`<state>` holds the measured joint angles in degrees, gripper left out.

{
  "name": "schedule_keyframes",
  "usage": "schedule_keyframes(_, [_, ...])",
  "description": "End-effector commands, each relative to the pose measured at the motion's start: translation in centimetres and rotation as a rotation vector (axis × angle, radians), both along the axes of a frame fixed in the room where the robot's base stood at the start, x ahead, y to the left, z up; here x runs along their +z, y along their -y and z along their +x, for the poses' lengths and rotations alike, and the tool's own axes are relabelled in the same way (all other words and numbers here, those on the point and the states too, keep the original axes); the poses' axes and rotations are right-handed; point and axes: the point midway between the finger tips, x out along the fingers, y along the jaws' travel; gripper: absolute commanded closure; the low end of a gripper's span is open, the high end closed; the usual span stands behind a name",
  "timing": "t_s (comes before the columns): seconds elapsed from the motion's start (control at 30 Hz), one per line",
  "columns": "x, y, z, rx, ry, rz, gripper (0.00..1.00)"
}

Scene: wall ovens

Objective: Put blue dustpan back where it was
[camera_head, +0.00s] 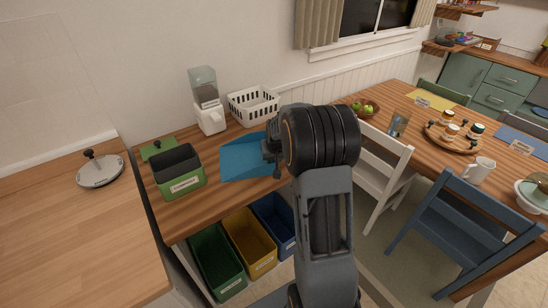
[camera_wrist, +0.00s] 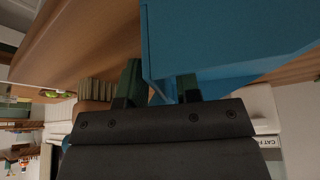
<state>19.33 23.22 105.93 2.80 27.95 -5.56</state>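The blue dustpan (camera_head: 245,158) lies on the wooden side table, right of the green bin. Its right end is hidden behind my gripper. My gripper (camera_head: 270,157) is at the dustpan's right edge, low over the table. In the wrist view the dustpan (camera_wrist: 230,35) fills the upper right. My gripper's two dark green fingers (camera_wrist: 160,88) stand apart, with a blue edge of the dustpan between them. I cannot tell whether both fingers press on it.
A green labelled bin (camera_head: 179,173), a dispenser (camera_head: 206,102) and a white basket (camera_head: 254,105) stand around the dustpan. Coloured bins (camera_head: 250,242) sit under the side table (camera_head: 205,208). A white chair (camera_head: 385,165) and the dining table (camera_head: 400,102) are to the right.

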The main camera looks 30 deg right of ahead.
Motion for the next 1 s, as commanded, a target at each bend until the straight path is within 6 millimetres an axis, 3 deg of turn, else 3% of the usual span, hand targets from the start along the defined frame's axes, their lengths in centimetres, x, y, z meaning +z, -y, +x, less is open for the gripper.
schedule_keyframes(0.33, [1.2, -0.1, -0.2, 0.000, 0.005, -0.001, 0.69])
schedule_keyframes(0.7, [7.5, -0.8, -2.9, 0.000, 0.005, -0.002, 0.69])
schedule_keyframes(1.0, [10.8, -1.3, -4.3, 0.001, 0.002, -0.001, 0.69])
